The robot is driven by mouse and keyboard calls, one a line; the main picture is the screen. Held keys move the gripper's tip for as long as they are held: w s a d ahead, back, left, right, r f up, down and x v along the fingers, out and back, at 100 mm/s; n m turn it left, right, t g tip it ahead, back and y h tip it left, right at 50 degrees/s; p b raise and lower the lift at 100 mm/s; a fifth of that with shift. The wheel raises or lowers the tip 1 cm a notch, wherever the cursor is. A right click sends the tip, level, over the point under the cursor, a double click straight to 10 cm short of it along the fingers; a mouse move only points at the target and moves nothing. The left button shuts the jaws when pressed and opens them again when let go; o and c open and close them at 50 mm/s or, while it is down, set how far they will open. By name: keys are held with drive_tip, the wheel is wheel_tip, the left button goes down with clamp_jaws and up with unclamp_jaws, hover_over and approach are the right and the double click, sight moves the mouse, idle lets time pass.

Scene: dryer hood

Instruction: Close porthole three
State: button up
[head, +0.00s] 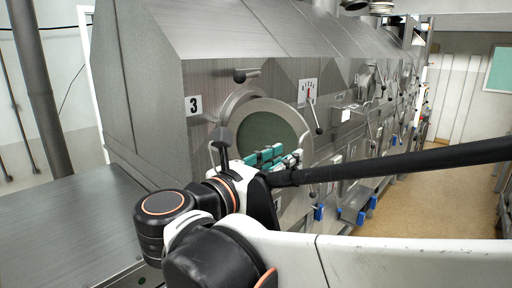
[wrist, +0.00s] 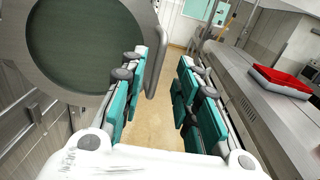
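Porthole three's round door (head: 262,135), with a dark green pane and a pale metal rim, is on the dryer's sloped wall, right of the number 3 label (head: 193,105). It appears to stand out from the ring (head: 232,102) behind it, so it looks ajar. My gripper (head: 284,158), with teal finger pads, is in front of the door's lower part. In the wrist view the door (wrist: 85,42) fills the upper left, beside the left finger.
The dryer's long metal wall runs right, with more levers, a gauge (head: 308,92) and blue-handled fittings (head: 319,212). A metal surface (head: 65,225) lies at left. In the wrist view, a bench (wrist: 245,75) at right carries a red item (wrist: 282,82). The aisle floor (head: 450,190) is clear.

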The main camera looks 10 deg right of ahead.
sight(298, 179)
drive_tip(key=x, duration=0.7)
drive_tip(key=shift+p, duration=0.4)
clamp_jaws()
